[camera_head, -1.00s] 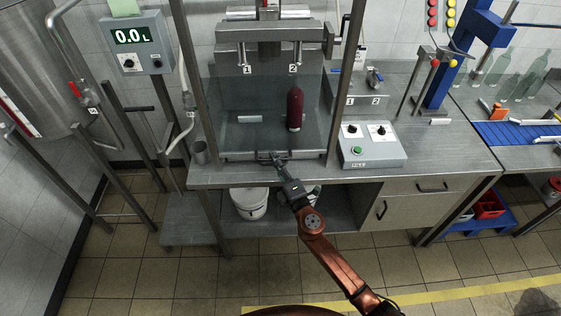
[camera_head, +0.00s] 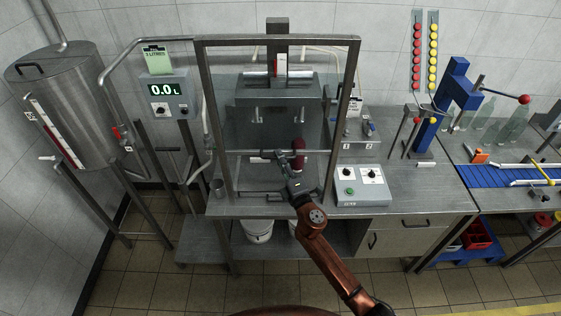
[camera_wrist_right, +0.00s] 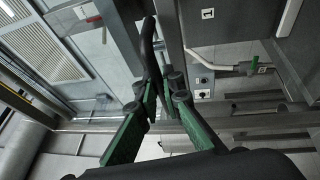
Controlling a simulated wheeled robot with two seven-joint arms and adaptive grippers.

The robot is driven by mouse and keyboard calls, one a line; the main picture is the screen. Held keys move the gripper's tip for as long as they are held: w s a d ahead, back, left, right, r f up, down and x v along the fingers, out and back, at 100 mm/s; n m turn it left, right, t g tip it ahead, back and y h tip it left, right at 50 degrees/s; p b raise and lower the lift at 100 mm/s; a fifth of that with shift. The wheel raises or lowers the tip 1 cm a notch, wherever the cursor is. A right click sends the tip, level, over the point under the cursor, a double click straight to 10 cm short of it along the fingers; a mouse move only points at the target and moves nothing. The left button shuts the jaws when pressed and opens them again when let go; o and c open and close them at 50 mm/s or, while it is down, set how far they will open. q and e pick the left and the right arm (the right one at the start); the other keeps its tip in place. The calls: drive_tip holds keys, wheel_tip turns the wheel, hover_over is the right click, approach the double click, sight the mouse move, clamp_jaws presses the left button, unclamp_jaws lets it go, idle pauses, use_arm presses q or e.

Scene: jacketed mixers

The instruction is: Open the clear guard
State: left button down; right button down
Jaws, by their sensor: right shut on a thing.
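The clear guard (camera_head: 241,152) is a see-through pane with a grey bottom rail, between the posts of a metal frame (camera_head: 214,110). Its bottom rail is raised above the counter and crosses in front of a dark red bottle (camera_head: 299,146). My right gripper (camera_head: 282,167) is at the middle of this rail, shut on the guard's handle. In the right wrist view, the dark curved handle (camera_wrist_right: 149,42) lies between the green-padded fingers of my gripper (camera_wrist_right: 161,88). The exact contact is partly hidden by the fingers. My left gripper is not in view.
A control box (camera_head: 361,184) with knobs and a green button sits on the counter, right of the frame. A steel tank (camera_head: 75,100) and a litre display (camera_head: 165,92) stand left. A white bucket (camera_head: 258,231) is below. A blue conveyor (camera_head: 490,176) is at right.

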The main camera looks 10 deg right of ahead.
sight(275, 135)
wheel_tip(275, 135, up, 6)
drive_tip(key=p, duration=0.4)
drive_tip(key=shift+f, duration=0.1)
drive_tip(key=c, duration=2.1)
unclamp_jaws()
drive_tip(key=shift+o, duration=0.3)
drive_tip(key=shift+s+f, duration=0.1)
drive_tip(key=shift+s, duration=0.05)
drive_tip(key=v, duration=1.1)
drive_tip(key=shift+s+d, duration=0.15)
drive_tip(key=shift+s, duration=0.2)
